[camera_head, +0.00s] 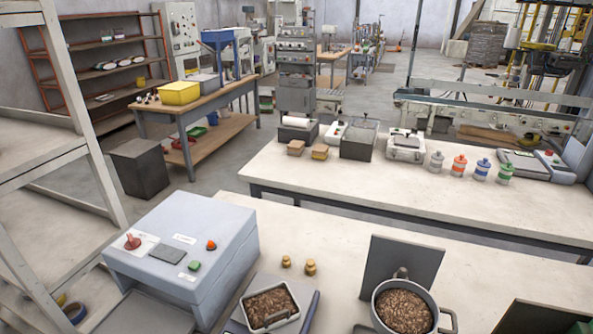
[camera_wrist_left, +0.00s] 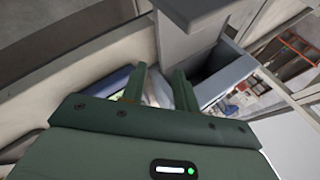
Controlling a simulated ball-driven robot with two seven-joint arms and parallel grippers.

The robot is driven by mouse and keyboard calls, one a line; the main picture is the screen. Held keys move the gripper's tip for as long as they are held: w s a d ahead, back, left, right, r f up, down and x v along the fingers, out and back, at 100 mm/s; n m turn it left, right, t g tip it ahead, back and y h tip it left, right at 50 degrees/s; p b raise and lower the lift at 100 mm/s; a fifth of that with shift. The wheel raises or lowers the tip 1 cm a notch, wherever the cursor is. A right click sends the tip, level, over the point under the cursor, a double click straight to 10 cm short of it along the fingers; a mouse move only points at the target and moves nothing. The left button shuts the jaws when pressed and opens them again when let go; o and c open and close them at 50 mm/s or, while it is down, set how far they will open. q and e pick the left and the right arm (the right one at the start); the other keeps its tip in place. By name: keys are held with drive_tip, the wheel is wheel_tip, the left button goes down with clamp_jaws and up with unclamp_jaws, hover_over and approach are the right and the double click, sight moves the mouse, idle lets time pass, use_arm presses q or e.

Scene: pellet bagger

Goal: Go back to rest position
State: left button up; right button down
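My left gripper (camera_wrist_left: 160,88) shows in the left wrist view. Its two dark green fingers stand apart with a gap between them, and nothing is held in the gap. Behind the fingers are pale and bluish surfaces, too partial to name surely. In the head view I see no fingers of my left gripper. My right gripper's fingers show in neither view. A dark green flat shape at the lower right edge of the head view is cut off, and I cannot tell whether it is part of me.
On the near bench stand a grey-blue control box (camera_head: 183,245), a tray of brown pellets (camera_head: 271,307), two brass weights and a pot of pellets (camera_head: 403,310) before a dark upright plate (camera_head: 400,263). A white shelf frame (camera_head: 82,110) rises at left.

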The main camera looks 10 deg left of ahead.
use_arm(q)
drive_tip(key=s+d+f+g+h+b, duration=0.1)
drive_tip(key=s+d+f+g, duration=0.1)
drive_tip(key=f, duration=1.1)
drive_tip(key=s+d+f+g+h+b, duration=0.1)
drive_tip(key=s+d+f+h, duration=0.1)
drive_tip(key=f, duration=1.1)
drive_tip(key=s+f+n+g+h+b, duration=0.1)
drive_tip(key=s+f+n+g+b, duration=0.1)
drive_tip(key=s+f, duration=1.6)
drive_tip(key=shift+s+f+n+g, duration=0.4)
drive_tip(key=shift+s+n, duration=0.3)
drive_tip(key=shift+s, duration=0.45)
